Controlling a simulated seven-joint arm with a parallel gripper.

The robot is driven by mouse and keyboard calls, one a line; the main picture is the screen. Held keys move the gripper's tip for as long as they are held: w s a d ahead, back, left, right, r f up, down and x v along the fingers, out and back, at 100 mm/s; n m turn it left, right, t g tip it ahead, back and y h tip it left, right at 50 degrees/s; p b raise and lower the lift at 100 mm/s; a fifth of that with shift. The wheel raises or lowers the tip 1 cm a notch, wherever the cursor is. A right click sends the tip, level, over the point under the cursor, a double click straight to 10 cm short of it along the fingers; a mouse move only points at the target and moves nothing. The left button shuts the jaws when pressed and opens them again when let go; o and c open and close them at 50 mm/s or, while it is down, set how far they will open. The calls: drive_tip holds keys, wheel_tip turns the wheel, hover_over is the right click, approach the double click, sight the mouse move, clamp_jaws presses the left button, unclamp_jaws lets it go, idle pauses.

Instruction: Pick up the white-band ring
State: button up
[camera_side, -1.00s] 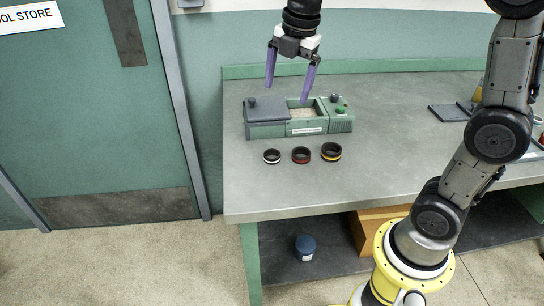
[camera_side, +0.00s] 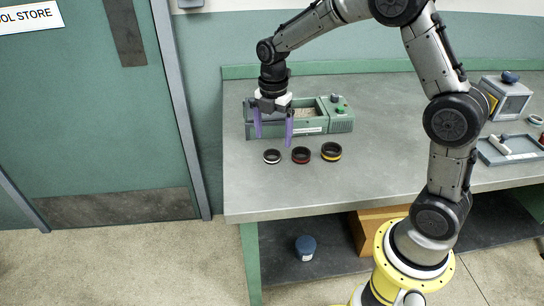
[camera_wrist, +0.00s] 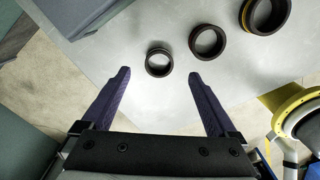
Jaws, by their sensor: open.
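The white-band ring (camera_side: 272,156) is a small dark ring with a white band low on its side. It lies on the bench at the left end of a row of three rings. It also shows in the wrist view (camera_wrist: 159,62), ahead of and roughly between my fingertips. My gripper (camera_side: 273,141) has purple fingers that point down above and near the white-band ring. The fingers are open and apart, with nothing between them in the wrist view (camera_wrist: 159,75). I cannot tell the exact height of the fingertips over the bench.
The red-band ring (camera_side: 301,155) and the yellow-band ring (camera_side: 331,151) lie to the right of the white-band ring. The green grinder box (camera_side: 340,122) stands behind the rings. A tray (camera_side: 512,150) is at the far right. The bench front (camera_side: 290,195) is clear.

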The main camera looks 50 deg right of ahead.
drive_tip(key=shift+a+f, duration=0.15)
drive_tip(key=shift+f, duration=2.55)
clamp_jaws()
